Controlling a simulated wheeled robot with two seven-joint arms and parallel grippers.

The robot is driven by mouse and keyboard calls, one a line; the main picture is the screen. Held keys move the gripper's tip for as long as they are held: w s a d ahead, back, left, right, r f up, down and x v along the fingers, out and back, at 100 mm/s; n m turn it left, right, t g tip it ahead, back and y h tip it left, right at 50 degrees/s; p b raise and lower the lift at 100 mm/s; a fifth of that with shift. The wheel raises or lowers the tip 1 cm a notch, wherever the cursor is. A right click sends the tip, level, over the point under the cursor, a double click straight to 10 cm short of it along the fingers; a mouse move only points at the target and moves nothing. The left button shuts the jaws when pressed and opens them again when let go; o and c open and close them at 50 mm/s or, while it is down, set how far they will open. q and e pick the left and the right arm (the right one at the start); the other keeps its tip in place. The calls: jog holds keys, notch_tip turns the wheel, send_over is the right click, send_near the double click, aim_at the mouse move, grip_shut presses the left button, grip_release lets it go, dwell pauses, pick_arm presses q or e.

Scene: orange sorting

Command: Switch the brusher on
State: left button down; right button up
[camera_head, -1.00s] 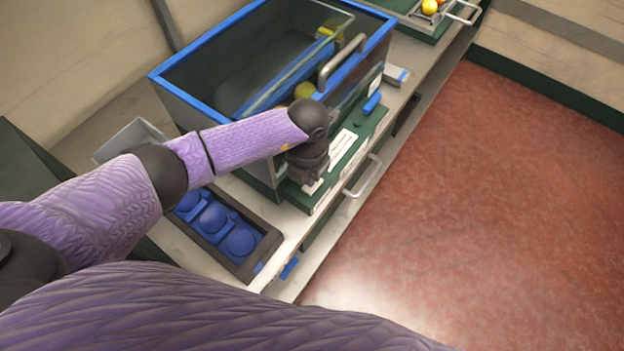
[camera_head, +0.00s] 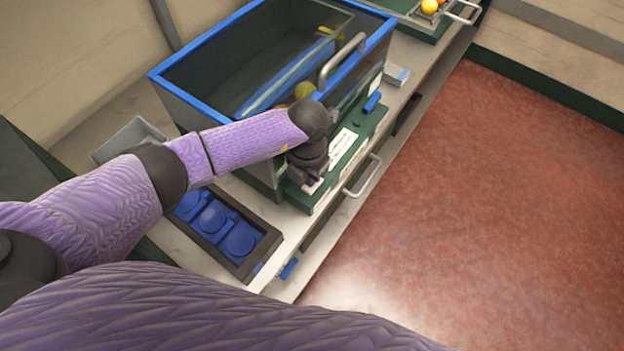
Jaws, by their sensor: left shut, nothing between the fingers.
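The brusher (camera_head: 178,97) is a blue-rimmed bin with a clear lid and a metal handle (camera_head: 341,58). A green control ledge (camera_head: 373,123) with white label plates (camera_head: 342,146) runs along its front. My left gripper (camera_head: 311,184) points down at the near end of this ledge, by a small white plate. It is shut with nothing in it. My wrist hides much of the fingertips and the ledge under them, so I cannot tell whether they touch a switch. Yellow and orange fruit shows inside the bin (camera_head: 304,90), partly behind my arm. My right gripper is not in view.
A dark tray with blue round cups (camera_head: 239,240) lies on the counter at the near left. A grey container (camera_head: 131,138) stands behind my arm. A metal drawer handle (camera_head: 363,176) juts out below the ledge. Fruit (camera_head: 429,7) sits at the back. Red floor is clear at right.

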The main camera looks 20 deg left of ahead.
pick_arm(q)
jog(key=shift+f+b, duration=0.9)
jog(key=shift+f, duration=0.2)
dwell(0.3)
notch_tip(320, 180, up, 7)
jog(key=p, duration=0.6)
jog(key=shift+r, duration=0.15)
